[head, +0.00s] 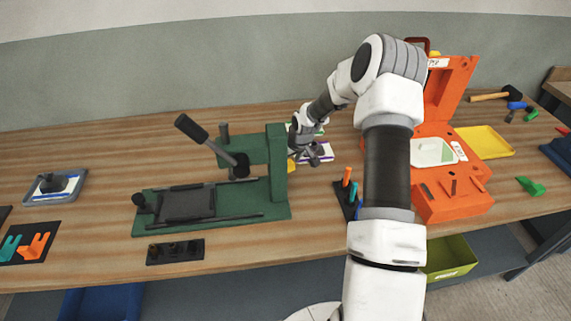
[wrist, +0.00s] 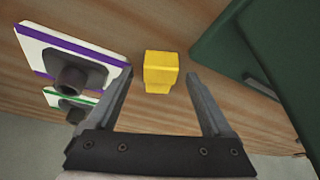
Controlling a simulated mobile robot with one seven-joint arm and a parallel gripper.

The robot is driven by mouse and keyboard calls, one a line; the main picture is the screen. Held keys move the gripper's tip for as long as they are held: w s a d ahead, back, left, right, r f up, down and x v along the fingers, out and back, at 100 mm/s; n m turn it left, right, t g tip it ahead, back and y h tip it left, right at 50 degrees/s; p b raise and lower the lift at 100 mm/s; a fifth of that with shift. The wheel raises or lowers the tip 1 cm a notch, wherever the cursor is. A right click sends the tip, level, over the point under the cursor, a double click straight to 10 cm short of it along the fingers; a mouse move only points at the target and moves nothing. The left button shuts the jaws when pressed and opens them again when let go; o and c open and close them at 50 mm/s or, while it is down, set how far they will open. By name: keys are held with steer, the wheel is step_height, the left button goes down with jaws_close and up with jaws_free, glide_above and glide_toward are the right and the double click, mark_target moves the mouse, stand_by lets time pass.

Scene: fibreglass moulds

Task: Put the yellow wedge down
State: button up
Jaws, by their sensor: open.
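The yellow wedge (wrist: 160,71) rests on the wooden table in the wrist view, just beyond and between my fingertips. My gripper (wrist: 159,80) is open, with a finger to either side and no finger visibly touching the wedge. In the head view a small part of the yellow wedge (head: 291,165) shows behind the green press, which hides the rest. My gripper (head: 306,158) is beside the press's right side there, partly hidden.
The green press (head: 279,163) stands close to the wedge. White plates with a purple stripe (wrist: 70,48) and a green stripe (wrist: 68,103) carry dark knobs on the wedge's other side. An orange mould (head: 452,205) stands to the right.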

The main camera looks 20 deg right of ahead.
mark_target(289, 163)
steer(key=shift+f, duration=0.1)
jaws_close()
stand_by(0.4)
step_height(289, 163, up, 4)
steer(key=shift+d+r, duration=0.15)
steer(key=shift+r, duration=0.1)
steer(key=s+d+r, duration=0.6)
steer(key=s+d, duration=0.1)
steer(key=d, duration=0.2)
steer(key=shift+r, duration=0.25)
